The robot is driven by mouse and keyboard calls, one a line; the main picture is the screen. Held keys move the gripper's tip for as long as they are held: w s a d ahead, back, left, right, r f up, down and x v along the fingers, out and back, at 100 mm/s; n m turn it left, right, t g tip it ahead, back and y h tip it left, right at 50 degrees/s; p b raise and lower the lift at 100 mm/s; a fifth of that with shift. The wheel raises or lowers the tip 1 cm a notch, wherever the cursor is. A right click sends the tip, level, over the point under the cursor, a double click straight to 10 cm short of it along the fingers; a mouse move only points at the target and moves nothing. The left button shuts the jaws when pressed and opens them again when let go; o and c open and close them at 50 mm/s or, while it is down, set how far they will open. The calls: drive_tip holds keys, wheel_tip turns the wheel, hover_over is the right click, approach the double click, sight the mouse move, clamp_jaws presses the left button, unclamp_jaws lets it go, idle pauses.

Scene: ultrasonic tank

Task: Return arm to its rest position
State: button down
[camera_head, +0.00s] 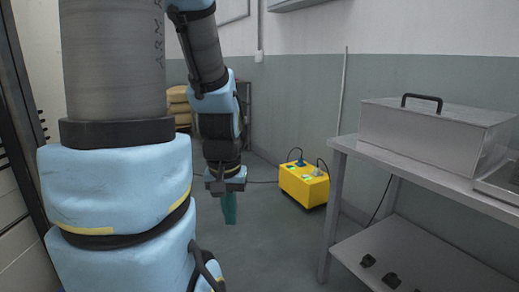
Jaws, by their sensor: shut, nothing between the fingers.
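My arm is raised in the left half of the head view, with its lower part covering much of the left side. It bends over and hangs down near the middle left. My gripper (229,208) is at its end, pointing down over the grey floor. Its green fingers are shut together, with nothing seen between them. It touches nothing and is well apart from the bench on the right.
A metal bench (447,178) with a lidded steel tank (430,139) stands at the right. A yellow box (303,186) with plugs and cables sits on the floor by the wall. Tan stacked items (180,108) show behind my arm.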

wheel_tip(320, 180, up, 16)
drive_tip(key=p, duration=1.4)
drive_tip(key=shift+r, duration=0.2)
